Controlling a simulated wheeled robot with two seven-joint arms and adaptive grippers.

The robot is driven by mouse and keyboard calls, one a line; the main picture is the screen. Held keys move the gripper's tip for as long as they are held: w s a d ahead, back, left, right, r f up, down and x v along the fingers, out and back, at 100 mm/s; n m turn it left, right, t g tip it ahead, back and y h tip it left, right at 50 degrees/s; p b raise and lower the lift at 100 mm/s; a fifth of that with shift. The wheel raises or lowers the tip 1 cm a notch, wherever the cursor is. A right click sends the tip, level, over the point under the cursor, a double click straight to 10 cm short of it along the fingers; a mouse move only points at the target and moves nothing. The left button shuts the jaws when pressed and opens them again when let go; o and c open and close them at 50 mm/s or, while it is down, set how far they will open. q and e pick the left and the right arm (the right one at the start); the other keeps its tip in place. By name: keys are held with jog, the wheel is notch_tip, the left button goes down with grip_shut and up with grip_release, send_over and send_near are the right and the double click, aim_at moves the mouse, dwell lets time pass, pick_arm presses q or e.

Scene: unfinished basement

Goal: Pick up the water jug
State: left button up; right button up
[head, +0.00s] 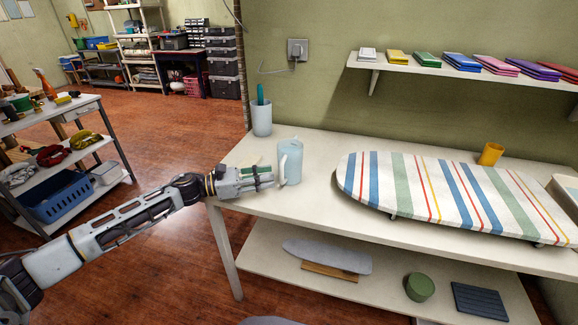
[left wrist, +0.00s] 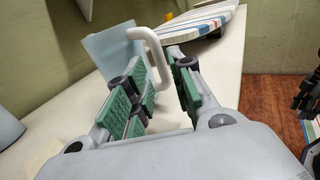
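The water jug (head: 292,160) is a light blue vessel with a white handle, upright on the near left part of the white table (head: 325,205). My left gripper (head: 270,177) reaches in level from the left, with its fingertips at the handle side of the jug. In the left wrist view the jug (left wrist: 112,58) stands just beyond the fingers. Its white handle (left wrist: 158,55) shows in the gap between the green-padded fingertips. The left gripper (left wrist: 162,72) is open, with a clear gap between its pads.
A pale blue container (head: 262,120) with a teal item stands behind the jug. A striped ironing board (head: 420,190) lies to its right, with a yellow cup (head: 491,153) behind it. A wall shelf (head: 400,68) holds folded cloths. A cart (head: 60,135) stands far left.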

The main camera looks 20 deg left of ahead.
aim_at(282, 181)
pick_arm(q)
jog(key=shift+w+d, duration=0.15)
jog(key=shift+d, duration=0.05)
dwell(0.4)
jog(key=shift+x, duration=2.45)
grip_shut()
